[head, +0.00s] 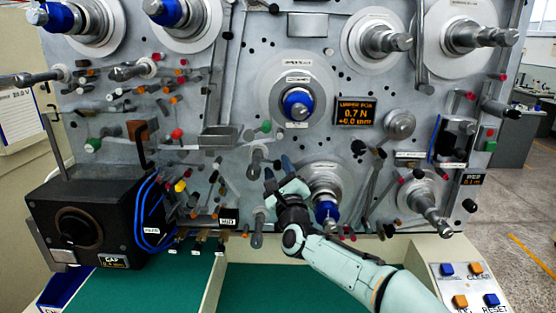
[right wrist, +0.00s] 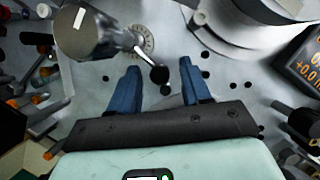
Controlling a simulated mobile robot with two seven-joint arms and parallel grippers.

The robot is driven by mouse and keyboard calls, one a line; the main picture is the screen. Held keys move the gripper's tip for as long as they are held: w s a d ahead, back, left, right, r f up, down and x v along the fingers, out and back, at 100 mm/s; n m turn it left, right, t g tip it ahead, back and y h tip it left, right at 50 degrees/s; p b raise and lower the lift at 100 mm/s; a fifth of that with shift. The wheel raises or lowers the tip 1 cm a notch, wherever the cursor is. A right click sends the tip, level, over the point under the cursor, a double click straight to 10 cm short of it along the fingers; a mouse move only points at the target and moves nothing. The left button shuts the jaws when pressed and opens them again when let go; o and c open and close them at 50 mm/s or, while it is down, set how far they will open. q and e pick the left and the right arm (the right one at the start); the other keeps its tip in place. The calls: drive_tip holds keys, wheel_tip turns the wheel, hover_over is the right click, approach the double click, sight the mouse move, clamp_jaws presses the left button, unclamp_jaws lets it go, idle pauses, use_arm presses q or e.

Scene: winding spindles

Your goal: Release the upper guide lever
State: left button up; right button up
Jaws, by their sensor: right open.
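My right gripper (head: 278,168) is open in front of the machine panel, at the lower middle of the head view. Its two blue fingers also show in the right wrist view (right wrist: 160,75), pointing at the panel. A lever with a black ball knob (right wrist: 160,75) reaches from a thick metal cylinder (right wrist: 88,35) to the gap between the fingertips. I take it for the upper guide lever, though no readable label confirms this. The knob appears between the fingertips, and neither finger visibly grips it. A round marked plate (right wrist: 138,40) lies behind the lever. My left gripper is not in view.
A blue-hubbed spindle (head: 297,104) sits above my right gripper, and another (head: 327,211) sits close at its right. A display reading 0.7 N (head: 355,112) is at upper right. Posts and coloured knobs crowd the panel's left. A green surface (head: 290,290) lies below.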

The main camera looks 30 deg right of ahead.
drive_tip(key=shift+w+d+r, duration=0.1)
drive_tip(key=shift+w, duration=0.35)
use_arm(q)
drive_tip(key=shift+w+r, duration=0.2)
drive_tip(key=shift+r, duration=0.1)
use_arm(e)
drive_tip(key=shift+s, duration=0.1)
drive_tip(key=shift+c, duration=0.3)
clamp_jaws()
